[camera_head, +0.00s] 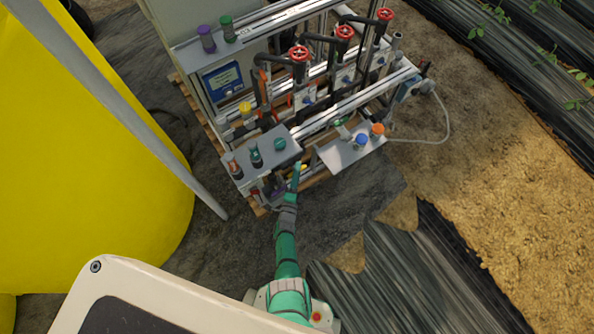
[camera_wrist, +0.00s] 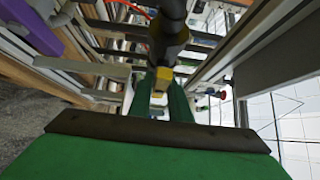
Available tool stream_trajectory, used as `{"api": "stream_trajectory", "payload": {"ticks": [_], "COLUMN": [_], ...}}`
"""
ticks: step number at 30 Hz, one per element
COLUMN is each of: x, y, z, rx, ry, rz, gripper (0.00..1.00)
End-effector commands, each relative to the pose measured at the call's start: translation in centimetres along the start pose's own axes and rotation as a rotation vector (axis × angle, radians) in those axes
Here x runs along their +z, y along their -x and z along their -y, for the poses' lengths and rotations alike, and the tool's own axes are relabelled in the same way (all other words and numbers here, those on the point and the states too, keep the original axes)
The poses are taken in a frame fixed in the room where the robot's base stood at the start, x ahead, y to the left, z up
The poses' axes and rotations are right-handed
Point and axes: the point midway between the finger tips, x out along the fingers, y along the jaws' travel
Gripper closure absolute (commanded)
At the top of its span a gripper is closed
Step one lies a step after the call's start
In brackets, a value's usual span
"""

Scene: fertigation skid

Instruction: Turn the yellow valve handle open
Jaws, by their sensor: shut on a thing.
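The yellow valve handle (camera_wrist: 162,77) shows in the wrist view between the tips of my two green fingers. In the head view a small bit of the yellow handle (camera_head: 303,167) shows beside my fingers, at the near side of the skid. My gripper (camera_wrist: 160,95) is shut on the handle. A dark round pipe or valve body (camera_wrist: 168,35) stands just beyond the handle. My fingers hide part of the handle, and how far it is turned I cannot tell.
The skid carries a grey shelf with bottles (camera_head: 262,158) on the left and a white tray (camera_head: 350,152) on the right, both close to my gripper. Red handwheels (camera_head: 343,31) stand farther back. A yellow tank (camera_head: 80,150) fills the left. Dark ground in front is open.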

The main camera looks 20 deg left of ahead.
Motion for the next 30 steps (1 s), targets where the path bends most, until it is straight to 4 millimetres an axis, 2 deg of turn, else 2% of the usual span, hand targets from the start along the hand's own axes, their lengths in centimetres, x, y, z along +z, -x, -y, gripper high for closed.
{"api": "stream_trajectory", "payload": {"ticks": [4, 5, 6, 15, 19, 23, 30], "x": [-0.1, -0.1, -0.1, -0.1, 0.0, -0.1, -0.1], "y": [0.1, 0.1, 0.1, 0.1, 0.7, 2.4, 6.7], "z": [-0.1, -0.1, -0.1, 0.0, -0.1, -0.1, -0.1], "rx": [0.001, 0.001, 0.001, 0.001, 0.001, 0.003, 0.003], "ry": [0.000, 0.000, 0.000, -0.001, -0.001, -0.002, -0.001], "rz": [-0.002, -0.002, -0.002, -0.001, -0.001, -0.001, -0.002], "gripper": [1.00, 0.76, 0.67, 0.67, 0.67, 0.67, 0.67]}}
